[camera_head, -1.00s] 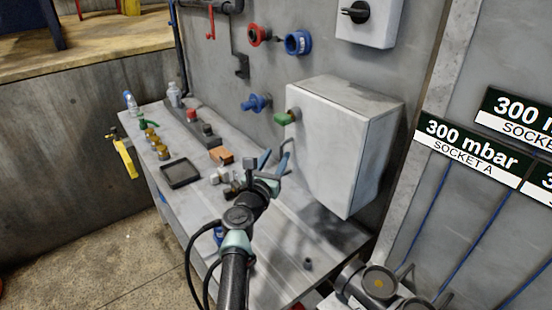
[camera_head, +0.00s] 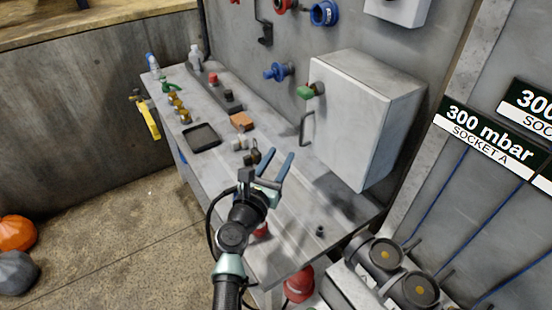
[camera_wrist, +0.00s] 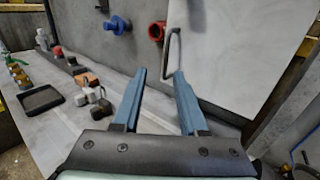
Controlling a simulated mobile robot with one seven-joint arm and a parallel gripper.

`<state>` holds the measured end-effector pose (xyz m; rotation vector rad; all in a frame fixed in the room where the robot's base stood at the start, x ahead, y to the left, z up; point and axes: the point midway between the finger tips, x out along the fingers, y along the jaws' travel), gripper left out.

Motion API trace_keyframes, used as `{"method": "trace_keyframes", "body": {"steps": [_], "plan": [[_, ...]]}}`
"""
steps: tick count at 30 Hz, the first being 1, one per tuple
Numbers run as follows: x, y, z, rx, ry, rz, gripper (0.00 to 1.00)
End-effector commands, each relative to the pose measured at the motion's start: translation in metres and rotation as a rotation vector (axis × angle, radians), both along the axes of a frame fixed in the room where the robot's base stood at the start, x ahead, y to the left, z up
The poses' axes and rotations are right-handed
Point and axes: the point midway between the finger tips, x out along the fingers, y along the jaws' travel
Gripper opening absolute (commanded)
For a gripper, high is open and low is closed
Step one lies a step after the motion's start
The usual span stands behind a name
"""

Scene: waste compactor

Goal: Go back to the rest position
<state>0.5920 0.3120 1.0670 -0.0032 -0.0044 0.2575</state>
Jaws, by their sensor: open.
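My gripper (camera_head: 277,166) is open, with its two blue fingers apart and nothing between them. It is over the workbench (camera_head: 285,240), in front of and to the left of the grey wall cabinet (camera_head: 350,125). In the wrist view the fingers (camera_wrist: 158,95) point toward the wall, with the cabinet's handle (camera_wrist: 172,50) beyond them. The handle appears clear of the fingers. My arm comes up from the bottom of the head view.
The bench holds a black tray (camera_head: 201,137), an orange-brown block (camera_head: 241,120), and several small fittings and bottles. A blue wall fitting (camera_head: 278,72) is left of the cabinet. Twin valves (camera_head: 402,270) are at lower right.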

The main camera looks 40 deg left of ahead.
Motion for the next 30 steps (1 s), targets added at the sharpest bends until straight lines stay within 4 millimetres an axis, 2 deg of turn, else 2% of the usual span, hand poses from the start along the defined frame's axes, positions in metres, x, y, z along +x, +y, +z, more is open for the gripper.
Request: {"method": "trace_keyframes", "body": {"steps": [6, 24, 26, 28, 29, 30], "plan": [[-0.015, -0.003, 0.0, 0.001, 0.0, 0.002, 0.42], [-0.015, -0.004, 0.001, 0.001, -0.003, 0.001, 0.42], [-0.012, -0.005, 0.012, -0.014, -0.032, 0.001, 0.42], [-0.007, -0.01, 0.035, -0.055, -0.098, -0.001, 0.42], [-0.005, -0.012, 0.05, -0.081, -0.141, -0.001, 0.42], [-0.001, -0.017, 0.073, -0.128, -0.209, -0.007, 0.42]]}}
